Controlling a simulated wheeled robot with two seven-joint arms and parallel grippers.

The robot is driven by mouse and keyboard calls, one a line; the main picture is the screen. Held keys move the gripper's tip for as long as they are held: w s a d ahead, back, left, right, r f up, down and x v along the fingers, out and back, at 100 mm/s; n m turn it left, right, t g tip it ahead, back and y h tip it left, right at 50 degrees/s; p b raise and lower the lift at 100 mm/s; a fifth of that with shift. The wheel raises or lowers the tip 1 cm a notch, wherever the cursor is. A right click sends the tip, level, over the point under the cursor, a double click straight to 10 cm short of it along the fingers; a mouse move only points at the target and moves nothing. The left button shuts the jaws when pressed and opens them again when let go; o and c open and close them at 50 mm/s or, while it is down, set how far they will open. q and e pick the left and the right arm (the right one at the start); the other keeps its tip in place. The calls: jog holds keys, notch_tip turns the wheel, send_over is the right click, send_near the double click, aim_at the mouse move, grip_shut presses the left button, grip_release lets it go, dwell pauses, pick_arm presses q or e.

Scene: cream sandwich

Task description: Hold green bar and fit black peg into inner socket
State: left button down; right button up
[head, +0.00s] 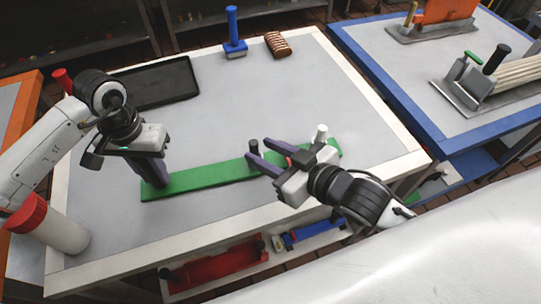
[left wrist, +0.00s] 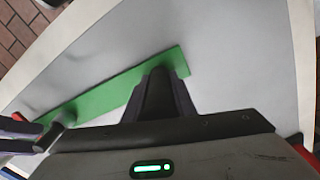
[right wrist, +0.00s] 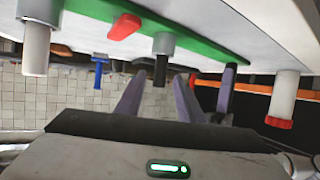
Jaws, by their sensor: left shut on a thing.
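The green bar (head: 215,178) lies on the grey table top near its front edge. My left gripper (head: 155,180) is shut on its left end; the left wrist view shows its fingers (left wrist: 158,85) over the bar (left wrist: 100,98). The black peg (right wrist: 160,68) stands in a grey socket (right wrist: 164,43) on the bar; its seating depth is unclear. In the head view the peg (head: 254,146) is partly hidden by my right gripper. My right gripper (head: 258,152) is open and empty, with its fingers (right wrist: 155,90) on either side of the peg's line.
A white peg (head: 321,131) stands near the bar's right end. A red piece (right wrist: 125,26) lies by the bar. A black tray (head: 160,82), blue brush (head: 234,40) and brown roll (head: 278,44) are at the back. The middle is clear.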

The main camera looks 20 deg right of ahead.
jog(key=shift+v, duration=2.25)
